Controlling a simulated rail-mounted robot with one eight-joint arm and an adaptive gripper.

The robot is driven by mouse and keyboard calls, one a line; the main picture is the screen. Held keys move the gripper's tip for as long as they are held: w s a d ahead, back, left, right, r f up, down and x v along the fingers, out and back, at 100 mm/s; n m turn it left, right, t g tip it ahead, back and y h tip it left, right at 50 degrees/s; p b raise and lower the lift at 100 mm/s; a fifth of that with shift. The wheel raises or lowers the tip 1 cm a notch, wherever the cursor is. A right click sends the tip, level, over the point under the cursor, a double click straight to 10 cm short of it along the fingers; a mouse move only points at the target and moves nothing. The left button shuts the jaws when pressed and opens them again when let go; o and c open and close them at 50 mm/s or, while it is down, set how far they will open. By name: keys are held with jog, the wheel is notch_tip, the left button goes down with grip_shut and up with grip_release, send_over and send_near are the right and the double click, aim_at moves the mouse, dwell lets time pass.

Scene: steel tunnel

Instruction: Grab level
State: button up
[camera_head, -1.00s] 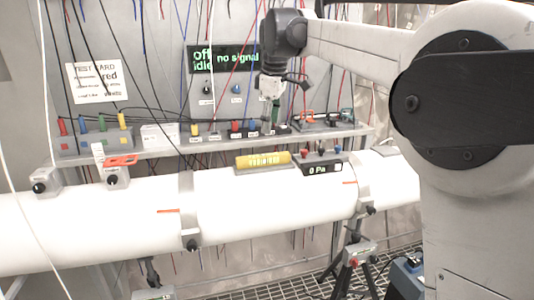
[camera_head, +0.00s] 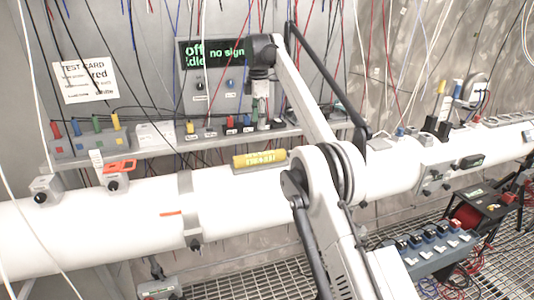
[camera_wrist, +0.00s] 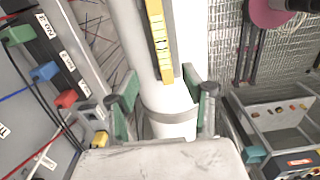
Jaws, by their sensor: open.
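The yellow level (camera_head: 260,160) lies in a grey holder on top of the white pipe. It also shows in the wrist view (camera_wrist: 159,40), at top centre, running lengthwise along the pipe. My gripper (camera_head: 262,118) points down above and behind the level in the head view, apart from it. In the wrist view my gripper (camera_wrist: 160,92) is open and empty, its two green-padded fingers spread left and right. The level's near end appears between and beyond the fingertips.
The white pipe (camera_head: 90,225) runs across the scene with a grey clamp band (camera_head: 188,210). A shelf (camera_head: 150,153) with colored sockets and hanging cables stands behind it. A blue-grey box (camera_head: 430,250) is at lower right, above the grated floor.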

jog(key=b, duration=0.3)
send_over(260, 154)
jog(key=f, duration=0.5)
jog(key=shift+w+a, duration=0.2)
notch_tip(260, 154, down, 3)
jog(key=shift+f, duration=0.2)
jog(key=shift+s+d+f+p, duration=0.1)
jog(key=shift+f+p, duration=0.05)
jog(key=shift+f, duration=1.35)
jog(key=shift+s+d+f+p, duration=0.1)
jog(key=shift+f+p, duration=0.05)
jog(key=shift+f, duration=1.3)
grip_shut()
